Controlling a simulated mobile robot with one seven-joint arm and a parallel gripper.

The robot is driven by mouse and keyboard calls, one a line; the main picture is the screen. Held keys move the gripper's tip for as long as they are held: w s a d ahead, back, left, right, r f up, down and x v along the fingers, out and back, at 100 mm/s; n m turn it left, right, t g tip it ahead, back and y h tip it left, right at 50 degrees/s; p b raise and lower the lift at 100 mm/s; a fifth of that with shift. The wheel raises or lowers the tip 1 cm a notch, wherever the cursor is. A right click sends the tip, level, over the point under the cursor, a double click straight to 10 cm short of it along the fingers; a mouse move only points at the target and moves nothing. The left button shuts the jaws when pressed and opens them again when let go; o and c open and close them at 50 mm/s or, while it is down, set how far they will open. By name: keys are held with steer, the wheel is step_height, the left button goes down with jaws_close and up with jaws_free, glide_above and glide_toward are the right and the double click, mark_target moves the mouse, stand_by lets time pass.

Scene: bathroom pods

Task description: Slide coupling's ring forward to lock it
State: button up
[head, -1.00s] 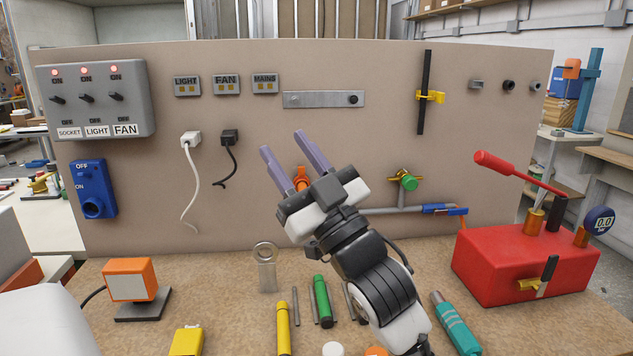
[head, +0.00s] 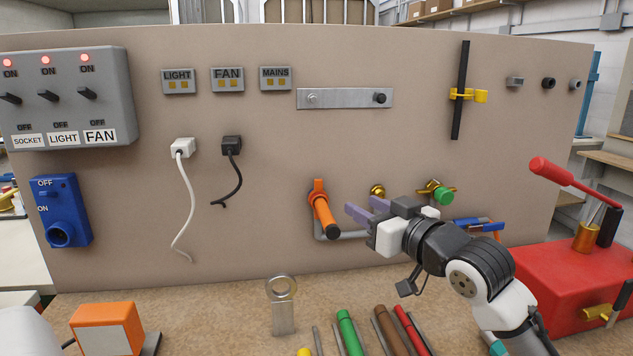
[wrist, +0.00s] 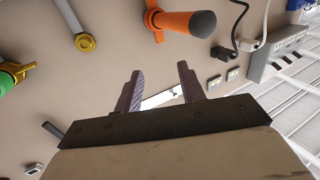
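My gripper (head: 360,206) is open and empty in front of the board, just right of an orange handle (head: 324,214). Its two purple fingers stand apart in the wrist view (wrist: 160,68). A brass fitting (head: 377,190) sits on the board just behind and above the fingers; in the wrist view its brass end (wrist: 85,42) is on a grey rod, apart from the fingers. A brass fitting with a green end (head: 444,194) is to its right. I cannot tell for certain which fitting is the coupling, nor where its ring sits. My gripper touches neither fitting.
A blue valve (head: 478,224) is partly hidden behind my arm. A red pump box (head: 570,285) stands at right, its red lever (head: 570,176) sticking up leftward. Several coloured tools, including a green one (head: 350,332), lie on the bench.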

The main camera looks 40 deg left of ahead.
mark_target(320, 181)
steer(key=p+x, duration=0.3)
steer(key=x, duration=1)
steer(key=shift+w+a, duration=0.15)
steer(key=shift+a, duration=0.2)
steer(key=shift+c, duration=0.3)
jaws_close()
